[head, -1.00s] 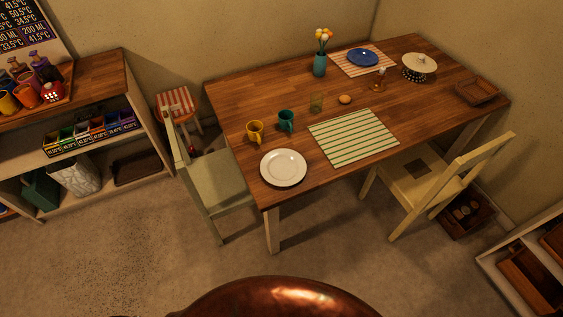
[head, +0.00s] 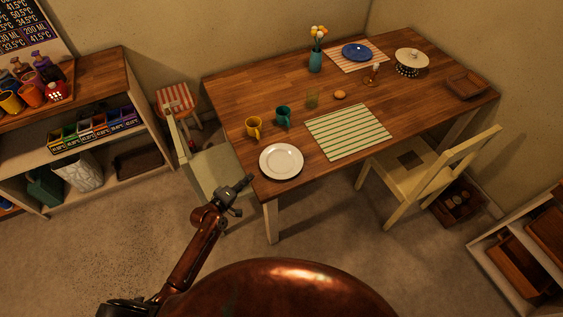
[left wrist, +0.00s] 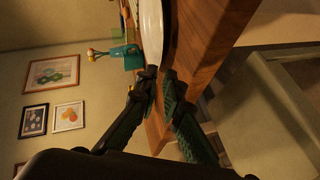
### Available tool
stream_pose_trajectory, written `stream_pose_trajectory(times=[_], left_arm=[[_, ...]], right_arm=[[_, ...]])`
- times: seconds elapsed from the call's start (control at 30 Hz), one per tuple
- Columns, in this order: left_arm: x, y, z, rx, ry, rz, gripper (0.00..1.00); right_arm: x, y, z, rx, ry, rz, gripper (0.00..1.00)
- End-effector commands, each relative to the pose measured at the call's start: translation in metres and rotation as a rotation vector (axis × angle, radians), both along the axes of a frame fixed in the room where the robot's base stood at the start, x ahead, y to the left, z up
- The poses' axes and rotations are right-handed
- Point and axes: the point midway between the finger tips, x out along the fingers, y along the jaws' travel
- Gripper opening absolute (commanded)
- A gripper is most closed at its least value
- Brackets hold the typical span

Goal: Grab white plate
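The white plate (head: 281,161) lies flat at the near left corner of the wooden table (head: 330,90). My left gripper (head: 248,180) is just left of and in front of the plate, by the table edge, with a small gap to the rim in the head view. In the left wrist view the plate (left wrist: 151,30) shows edge-on, straight ahead of the fingertips (left wrist: 162,76). The fingers are apart with nothing visibly held between them. Whether the rim reaches between the fingertips is hard to tell. My right gripper is not in view.
A yellow mug (head: 253,128) and a teal mug (head: 283,117) stand behind the plate. A green striped placemat (head: 348,132) lies to its right. A pale chair (head: 213,172) stands at the table's left side, close to my left arm.

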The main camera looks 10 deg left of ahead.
Motion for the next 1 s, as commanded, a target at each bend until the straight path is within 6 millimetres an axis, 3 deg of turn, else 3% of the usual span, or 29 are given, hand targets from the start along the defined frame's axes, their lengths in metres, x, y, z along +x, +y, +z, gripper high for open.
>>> stream_pose_trajectory(times=[0.5,0.83,1.0], left_arm=[[0.055,-0.030,-0.018,0.002,-0.001,-0.001,0.08],[0.061,-0.032,-0.019,0.003,-0.002,0.000,0.08],[0.061,-0.032,-0.019,0.003,-0.001,-0.001,0.00]], right_arm=[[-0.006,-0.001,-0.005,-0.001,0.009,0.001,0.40],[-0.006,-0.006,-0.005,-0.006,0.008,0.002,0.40],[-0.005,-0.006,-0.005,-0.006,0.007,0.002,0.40]])
